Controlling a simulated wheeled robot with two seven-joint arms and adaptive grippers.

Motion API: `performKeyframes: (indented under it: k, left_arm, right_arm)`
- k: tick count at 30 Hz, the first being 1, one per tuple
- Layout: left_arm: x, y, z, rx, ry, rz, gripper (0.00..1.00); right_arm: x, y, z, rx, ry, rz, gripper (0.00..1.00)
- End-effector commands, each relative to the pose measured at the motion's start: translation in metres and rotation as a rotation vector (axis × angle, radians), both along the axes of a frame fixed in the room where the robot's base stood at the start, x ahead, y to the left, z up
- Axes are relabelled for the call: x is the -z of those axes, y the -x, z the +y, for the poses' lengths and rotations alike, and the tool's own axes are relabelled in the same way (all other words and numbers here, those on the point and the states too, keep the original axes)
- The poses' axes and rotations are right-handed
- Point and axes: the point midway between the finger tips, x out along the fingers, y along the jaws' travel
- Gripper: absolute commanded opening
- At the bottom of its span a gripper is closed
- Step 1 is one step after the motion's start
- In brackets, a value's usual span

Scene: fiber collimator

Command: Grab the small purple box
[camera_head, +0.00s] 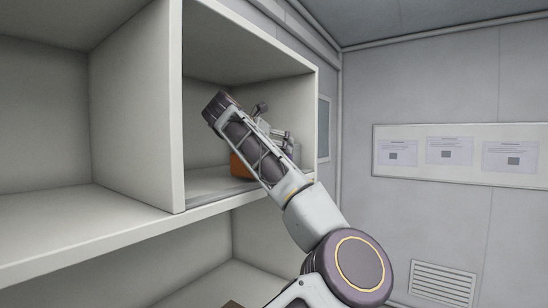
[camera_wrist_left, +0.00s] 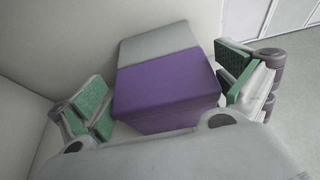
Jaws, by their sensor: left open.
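The small purple box (camera_wrist_left: 165,92) has a purple part and a light grey part. In the left wrist view it lies between the green-padded fingers of my left gripper (camera_wrist_left: 164,84). The gripper is open, with one finger on each side of the box. I cannot tell whether either pad touches it. In the head view my left gripper (camera_head: 276,130) reaches into the upper right shelf compartment, and the purple box cannot be made out there. My right gripper is not in view.
The pale shelf unit (camera_head: 178,110) has side walls and a board close around my arm. An orange-brown object (camera_head: 239,166) sits in the compartment, partly behind my arm. A notice board (camera_head: 465,153) hangs on the wall at right.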

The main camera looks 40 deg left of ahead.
Motion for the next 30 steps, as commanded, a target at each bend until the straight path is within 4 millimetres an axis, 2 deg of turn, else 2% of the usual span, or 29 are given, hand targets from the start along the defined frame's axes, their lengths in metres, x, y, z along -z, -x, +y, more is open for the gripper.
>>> performKeyframes:
  k: [4,17,26,27,30]
  left_arm:
    - [0.0024,-0.0059,0.0004,0.000,0.000,0.001,1.00]
    - [0.0029,-0.0059,0.0005,0.000,0.000,0.000,1.00]
    - [0.0028,-0.0057,0.0005,0.000,0.000,0.000,0.64]
    - [0.0024,-0.0057,0.0004,0.000,0.000,-0.001,0.61]
    - [0.0023,-0.0056,0.0005,0.000,0.000,-0.001,0.61]
  right_arm:
    - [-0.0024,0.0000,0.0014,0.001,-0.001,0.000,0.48]
    - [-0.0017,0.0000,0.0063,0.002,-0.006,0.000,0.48]
    - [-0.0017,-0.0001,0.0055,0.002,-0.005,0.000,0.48]
    - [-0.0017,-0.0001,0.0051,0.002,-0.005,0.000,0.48]
    - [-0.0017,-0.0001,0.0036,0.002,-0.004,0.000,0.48]
